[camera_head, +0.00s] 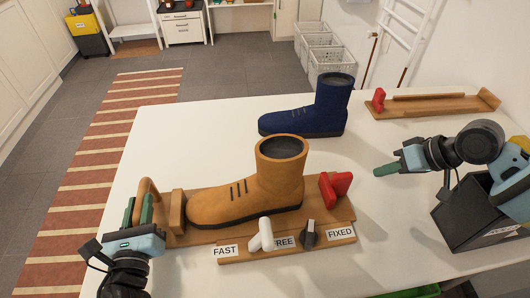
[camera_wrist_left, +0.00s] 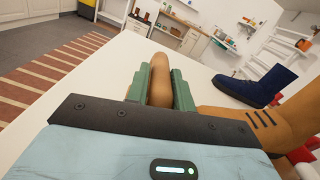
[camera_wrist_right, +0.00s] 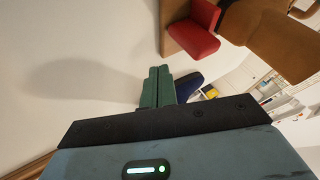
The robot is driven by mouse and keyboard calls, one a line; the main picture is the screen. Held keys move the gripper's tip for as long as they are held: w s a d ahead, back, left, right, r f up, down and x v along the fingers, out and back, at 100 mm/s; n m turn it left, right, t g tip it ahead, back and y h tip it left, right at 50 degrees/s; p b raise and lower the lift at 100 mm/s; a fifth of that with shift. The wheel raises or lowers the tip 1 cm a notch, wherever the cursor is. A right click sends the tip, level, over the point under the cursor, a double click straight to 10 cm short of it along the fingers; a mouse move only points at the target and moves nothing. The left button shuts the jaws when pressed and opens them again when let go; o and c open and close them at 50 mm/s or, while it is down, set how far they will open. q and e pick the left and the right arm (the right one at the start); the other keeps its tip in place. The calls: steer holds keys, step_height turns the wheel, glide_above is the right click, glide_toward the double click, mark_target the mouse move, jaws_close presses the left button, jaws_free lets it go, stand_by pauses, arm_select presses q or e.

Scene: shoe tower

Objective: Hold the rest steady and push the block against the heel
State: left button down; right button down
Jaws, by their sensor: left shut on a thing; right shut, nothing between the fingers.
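A tan boot (camera_head: 245,190) lies on a wooden rest (camera_head: 335,213), its toe by a wooden stop (camera_head: 177,211) at the left. A red block (camera_head: 335,187) stands on the rest behind the heel, with a small gap seeming to show between them; it also shows in the right wrist view (camera_wrist_right: 190,36). My left gripper (camera_head: 141,209) is shut on the rest's wooden handle (camera_head: 149,187), also seen between the fingers in the left wrist view (camera_wrist_left: 160,80). My right gripper (camera_head: 378,171) is shut and empty, to the right of the red block and apart from it.
The front strip has labels FAST, FREE and FIXED, a white lever (camera_head: 266,235) and a dark knob (camera_head: 309,233). A blue boot (camera_head: 310,112) and another wooden rest (camera_head: 430,104) are behind. A dark box (camera_head: 463,225) stands at right.

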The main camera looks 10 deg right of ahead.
mark_target(335, 180)
arm_select(q)
steer(key=shift+f, duration=0.15)
arm_select(e)
steer(key=shift+w+a+f, duration=0.1)
steer(key=shift+a+f, duration=0.1)
steer(key=shift+a, duration=0.9)
steer(key=shift+a+f, duration=0.2)
steer(key=shift+a, duration=0.9)
arm_select(q)
steer(key=shift+d, duration=0.1)
arm_select(e)
steer(key=a, duration=0.7)
steer(key=shift+s, duration=0.2)
steer(key=d, duration=0.4)
steer(key=shift+w+d, duration=0.15)
steer(key=shift+d, duration=0.2)
steer(key=v, duration=1)
steer(key=shift+a, duration=0.25)
